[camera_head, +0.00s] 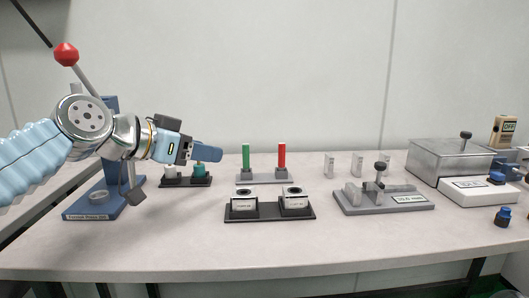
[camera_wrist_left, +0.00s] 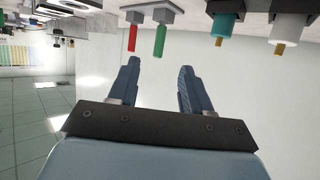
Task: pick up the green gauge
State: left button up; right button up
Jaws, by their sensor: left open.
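The green gauge (camera_head: 246,156) is an upright green rod on a small grey base (camera_head: 265,179), standing beside a red rod (camera_head: 282,156). My left gripper (camera_head: 207,153) is to the left of the green gauge, at about its height in the picture and apart from it. In the left wrist view, which looks upside down, the green gauge (camera_wrist_left: 160,40) shows just beyond the gap between the fingertips (camera_wrist_left: 159,66). The two fingers are apart with nothing between them. My right gripper is not in view.
A teal connector (camera_head: 200,171) and a white one (camera_head: 170,172) stand on a black base below my left gripper. A black holder (camera_head: 270,213) with two labelled blocks is in front.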

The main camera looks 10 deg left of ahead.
aim_at(243, 156)
pick_arm(q)
jog(key=x, duration=1.3)
jog(key=shift+w+d+b, duration=0.1)
jog(key=shift+b, duration=0.25)
jog(key=shift+r, duration=0.1)
grip_shut()
jog(key=shift+r, duration=0.1)
